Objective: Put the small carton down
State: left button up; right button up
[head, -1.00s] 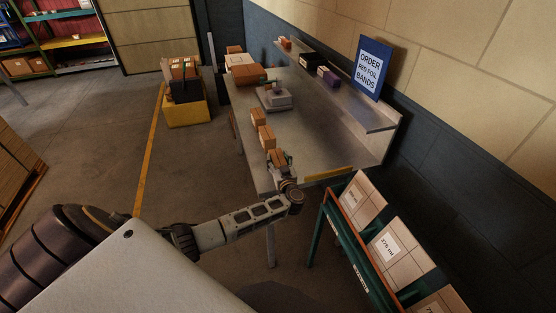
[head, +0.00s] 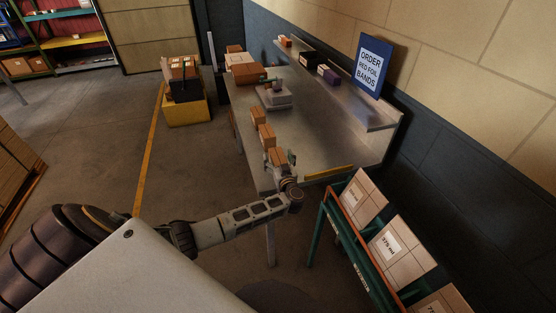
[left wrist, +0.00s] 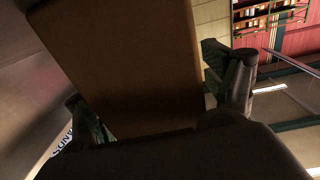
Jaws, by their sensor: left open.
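The small carton (head: 277,154) is a brown box standing at the near end of the metal bench (head: 322,146). It is the nearest in a row with two similar small cartons (head: 258,117) (head: 266,136). My left gripper (head: 281,163) is open around it at bench height. In the left wrist view the carton's brown face (left wrist: 125,70) fills the middle, between the two green-padded fingers of the gripper (left wrist: 150,100). Its underside contact with the bench is hidden by the gripper. My right gripper is not in view.
A scale-like grey device (head: 273,97) and a larger open carton (head: 245,69) stand farther along the bench. A raised shelf (head: 350,98) holds small boxes and a blue sign (head: 371,66). A green rack (head: 345,238) with cartons stands at the bench's near right.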

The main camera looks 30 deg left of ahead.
pick_arm(q)
jog(key=shift+f, duration=0.15)
jog(key=b+v, duration=0.1)
jog(key=v, duration=1.2)
jog(key=shift+d+r, duration=0.4)
jog(key=shift+d, duration=0.05)
jog(key=shift+s+f, duration=0.1)
